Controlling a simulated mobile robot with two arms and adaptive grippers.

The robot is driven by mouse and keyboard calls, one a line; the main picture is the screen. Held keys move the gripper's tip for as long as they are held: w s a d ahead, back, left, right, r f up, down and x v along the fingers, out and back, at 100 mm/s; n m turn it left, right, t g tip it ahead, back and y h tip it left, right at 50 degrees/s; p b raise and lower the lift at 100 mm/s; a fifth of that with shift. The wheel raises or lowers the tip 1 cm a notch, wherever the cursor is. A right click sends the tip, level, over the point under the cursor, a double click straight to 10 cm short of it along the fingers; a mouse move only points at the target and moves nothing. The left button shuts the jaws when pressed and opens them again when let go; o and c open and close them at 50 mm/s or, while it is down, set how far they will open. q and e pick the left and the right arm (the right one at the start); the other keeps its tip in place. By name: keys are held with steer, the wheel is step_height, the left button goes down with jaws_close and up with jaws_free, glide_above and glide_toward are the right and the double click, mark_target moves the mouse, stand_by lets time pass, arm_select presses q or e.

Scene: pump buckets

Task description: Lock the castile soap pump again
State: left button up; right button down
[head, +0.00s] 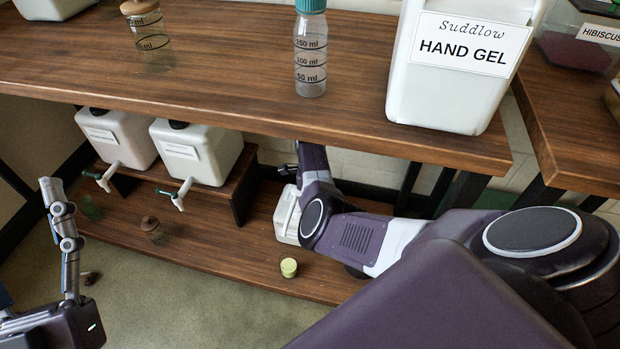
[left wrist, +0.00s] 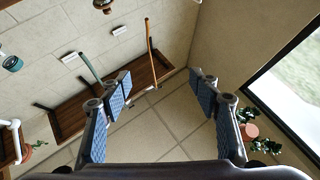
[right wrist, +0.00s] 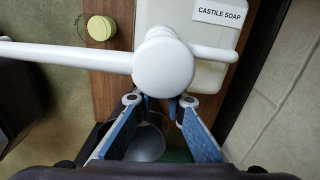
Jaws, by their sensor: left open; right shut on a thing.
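The white castile soap bucket (head: 288,215) stands on the low wooden shelf in the head view, partly hidden by my right arm. In the right wrist view its label shows on the white bucket (right wrist: 190,15). Its white pump head (right wrist: 164,62) has a round top and a long spout reaching left. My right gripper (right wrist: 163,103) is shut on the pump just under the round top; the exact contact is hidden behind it. Whether the pump is locked I cannot tell. My left gripper (left wrist: 163,86) is open and empty; it also shows in the head view (head: 52,195), away from the shelf.
The upper tabletop (head: 230,75) overhangs the low shelf and holds a HAND GEL container (head: 450,85) and a bottle (head: 310,55). Two white tap containers (head: 195,152) stand left on a riser. A green-lidded jar (head: 288,267) stands near the shelf's front edge.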

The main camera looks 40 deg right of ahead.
arm_select(q)
steer(key=shift+w+f+g, duration=0.35)
steer(key=shift+w+f, duration=0.05)
steer(key=shift+f, duration=0.2)
steer(key=shift+w+f+g, duration=0.35)
steer(key=shift+w+f, duration=0.05)
steer(key=shift+f, duration=0.15)
arm_select(e)
steer(key=shift+s+m, duration=0.15)
steer(key=shift+m, duration=0.45)
steer(key=c, duration=2)
jaws_free()
steer(key=shift+a, duration=0.1)
steer(key=shift+o, duration=0.2)
steer(key=shift+r, duration=0.1)
step_height(320, 180, up, 12)
